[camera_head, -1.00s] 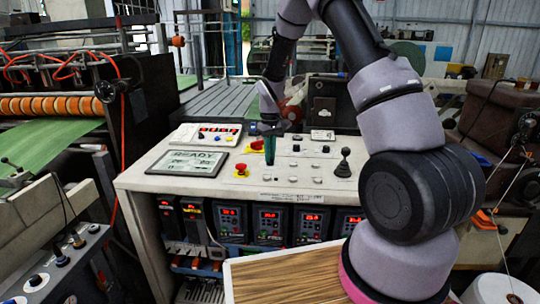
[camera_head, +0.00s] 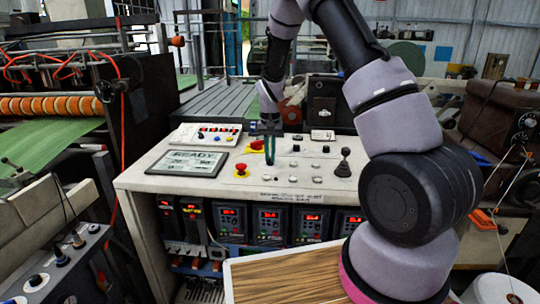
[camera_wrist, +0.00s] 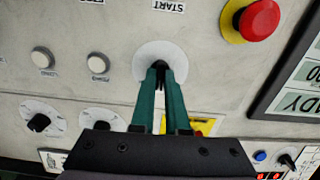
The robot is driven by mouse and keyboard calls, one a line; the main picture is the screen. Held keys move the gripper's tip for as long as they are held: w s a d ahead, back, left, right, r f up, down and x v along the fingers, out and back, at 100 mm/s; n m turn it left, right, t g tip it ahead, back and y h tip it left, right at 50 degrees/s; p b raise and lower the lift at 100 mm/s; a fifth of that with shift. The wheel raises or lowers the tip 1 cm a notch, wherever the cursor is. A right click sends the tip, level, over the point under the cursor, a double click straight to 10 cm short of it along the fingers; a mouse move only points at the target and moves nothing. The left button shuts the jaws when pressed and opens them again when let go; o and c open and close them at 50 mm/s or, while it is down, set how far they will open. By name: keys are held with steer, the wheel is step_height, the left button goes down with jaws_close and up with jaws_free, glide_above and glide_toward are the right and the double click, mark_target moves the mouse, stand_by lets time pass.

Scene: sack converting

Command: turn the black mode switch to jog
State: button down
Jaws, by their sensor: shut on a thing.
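The black mode switch (camera_wrist: 160,76) sits on a round white plate in the wrist view, below a label reading START upside down. Only a small dark part of it shows between my fingertips. My gripper (camera_wrist: 161,70) has two green fingers, shut on the switch from both sides. In the head view my gripper (camera_head: 270,161) points down at the middle of the pale control panel (camera_head: 217,197). The switch is hidden behind the fingers there, and I cannot read which mode its pointer faces.
A red emergency button (camera_wrist: 258,19) on a yellow base is close by, with another red button (camera_head: 257,144) behind the gripper. A READY screen (camera_head: 188,162) and a joystick (camera_head: 343,165) flank this area.

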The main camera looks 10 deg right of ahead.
mark_target(270, 157)
stand_by(0.3)
steer(key=c, duration=0.9)
jaws_free()
step_height(270, 157, up, 11)
steer(key=shift+f, duration=0.1)
